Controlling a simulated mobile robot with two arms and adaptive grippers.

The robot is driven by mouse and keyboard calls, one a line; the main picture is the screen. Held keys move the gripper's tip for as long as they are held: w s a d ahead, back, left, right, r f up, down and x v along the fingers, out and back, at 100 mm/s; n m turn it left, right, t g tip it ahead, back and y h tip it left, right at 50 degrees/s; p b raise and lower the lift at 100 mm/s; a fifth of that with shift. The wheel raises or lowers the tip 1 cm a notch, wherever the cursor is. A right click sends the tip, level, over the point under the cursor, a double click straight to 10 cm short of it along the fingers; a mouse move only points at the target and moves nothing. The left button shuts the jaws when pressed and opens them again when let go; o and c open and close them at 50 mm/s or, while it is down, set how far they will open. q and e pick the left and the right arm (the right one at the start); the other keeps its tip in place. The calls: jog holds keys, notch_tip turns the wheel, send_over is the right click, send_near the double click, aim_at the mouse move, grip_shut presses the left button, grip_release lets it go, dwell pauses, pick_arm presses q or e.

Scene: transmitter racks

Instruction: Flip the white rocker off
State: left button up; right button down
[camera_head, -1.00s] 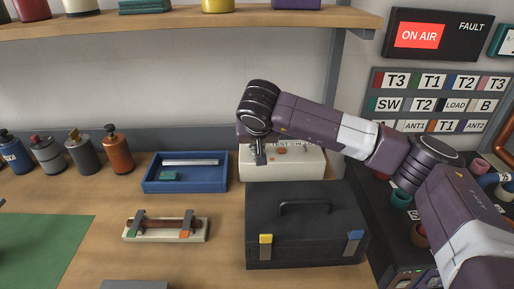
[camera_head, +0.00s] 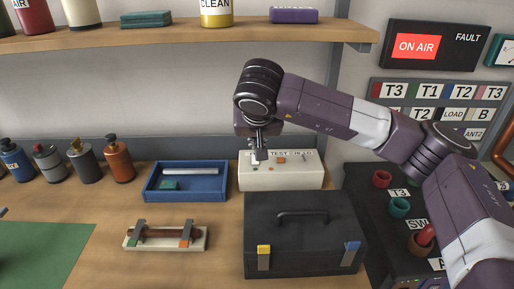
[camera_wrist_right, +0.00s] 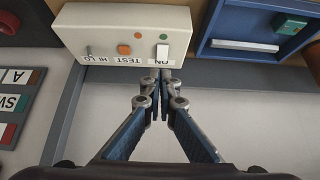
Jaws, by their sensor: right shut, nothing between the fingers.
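A cream test box (camera_head: 287,180) stands at the back of the bench behind the black toolbox. In the right wrist view the box (camera_wrist_right: 120,20) appears upside down, with a white rocker (camera_wrist_right: 162,51) beside an "ON" label. An orange button (camera_wrist_right: 124,50) and a small metal toggle (camera_wrist_right: 88,50) share that face. My right gripper (camera_head: 261,157) is shut and empty, pointing down at the left part of the box. In the wrist view its fingertips (camera_wrist_right: 159,74) are close to the rocker; I cannot tell whether they touch. My left gripper is not in view.
The black toolbox (camera_head: 300,235) stands in front of the test box. A blue tray (camera_head: 152,190) lies to its left. A wooden shelf (camera_head: 180,37) runs above. A dark console (camera_head: 360,198) is at the right. Several bottles stand at the left.

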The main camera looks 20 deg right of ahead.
jog(key=shift+s+a+r+b, duration=0.15)
jog(key=shift+s+a+r, duration=0.1)
jog(key=shift+s+r, duration=0.45)
jog(key=shift+s+a+r+b, duration=0.15)
jog(key=shift+s+a+r, duration=0.1)
jog(key=shift+s+r, duration=0.4)
jog(key=shift+s+a+r+b, duration=0.2)
jog(key=shift+s+r, duration=0.25)
jog(key=shift+s, duration=0.45)
jog(key=shift+r, duration=0.1)
